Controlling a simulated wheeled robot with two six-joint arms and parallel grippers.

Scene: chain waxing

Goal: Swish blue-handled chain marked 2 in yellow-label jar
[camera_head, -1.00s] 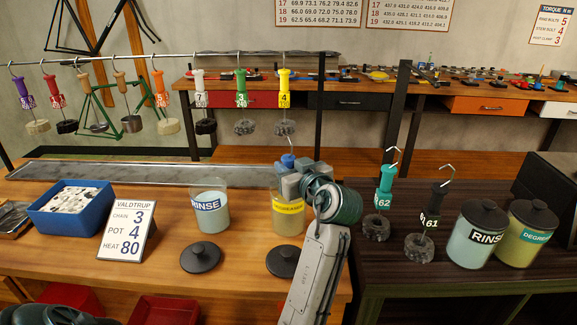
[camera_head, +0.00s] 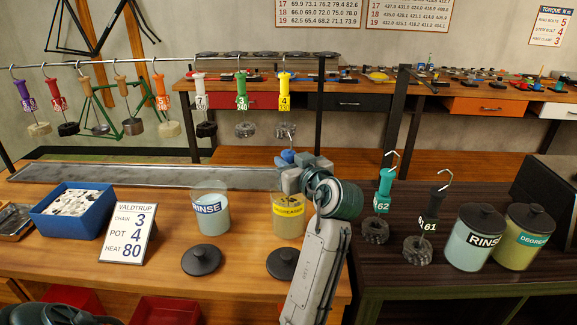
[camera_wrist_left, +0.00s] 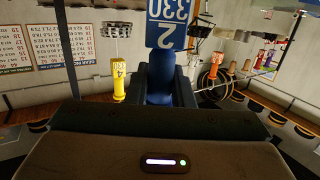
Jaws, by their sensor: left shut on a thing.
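My left gripper (camera_head: 293,172) is shut on the blue handle (camera_head: 288,156), just above the yellow-label jar (camera_head: 287,225). The handle also shows in the left wrist view (camera_wrist_left: 160,82), with a blue tag (camera_wrist_left: 167,22) marked 2 and 330. A metal hook stands up from the handle in the head view. The chain under it is hidden behind the gripper and jar rim, so I cannot tell how deep it sits. The jar is open and holds yellowish liquid. My right gripper is not in view.
An open rinse jar (camera_head: 210,215) stands left of it. Two dark lids (camera_head: 201,260) (camera_head: 282,263) lie in front. Handled chains hang on a rail (camera_head: 140,60) behind. Teal (camera_head: 384,190) and black (camera_head: 432,205) handled chains and lidded jars (camera_head: 474,240) stand right.

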